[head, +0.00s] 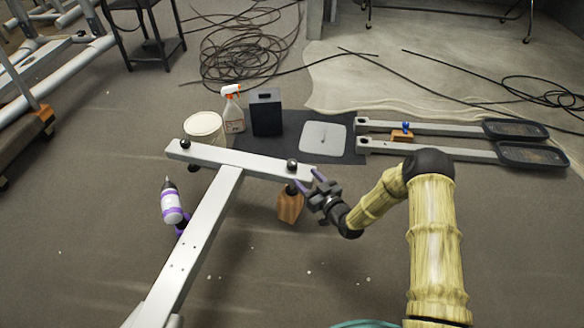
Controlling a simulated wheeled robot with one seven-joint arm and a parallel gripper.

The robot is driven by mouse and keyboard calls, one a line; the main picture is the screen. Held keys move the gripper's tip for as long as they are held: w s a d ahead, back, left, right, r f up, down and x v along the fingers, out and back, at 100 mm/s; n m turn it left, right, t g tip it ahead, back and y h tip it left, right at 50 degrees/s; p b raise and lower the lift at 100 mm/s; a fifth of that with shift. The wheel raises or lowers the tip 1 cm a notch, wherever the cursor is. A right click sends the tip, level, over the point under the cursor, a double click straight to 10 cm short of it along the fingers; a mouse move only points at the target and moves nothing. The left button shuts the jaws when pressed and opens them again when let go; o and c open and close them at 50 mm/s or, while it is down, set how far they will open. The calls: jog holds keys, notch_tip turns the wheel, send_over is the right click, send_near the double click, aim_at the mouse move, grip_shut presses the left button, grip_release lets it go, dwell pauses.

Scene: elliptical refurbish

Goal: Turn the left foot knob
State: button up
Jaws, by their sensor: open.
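A grey T-shaped frame has a crossbar (240,164) with a round black knob on top near each end, one at the left (185,144) and one at the right (292,164). A dark foot (291,188) shows under the right end, partly hidden by the bar, and another dark foot (193,168) shows under the left end. I cannot tell which the task calls the left foot knob.
A wooden block (290,206) stands below the right end. A purple-and-white power tool (172,205) is left of the frame. A bucket (204,127), spray bottle (232,109), black box (265,112) and pedal arms (440,150) lie behind. Cables (235,45) are farther back.

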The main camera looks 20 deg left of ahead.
aim_at(295, 167)
jog(key=b+x, duration=0.4)
jog(key=x, duration=0.4)
jog(key=shift+a+f, duration=0.15)
jog(key=shift+w+a, duration=0.25)
jog(key=shift+r, duration=0.2)
jog(key=c, duration=0.9)
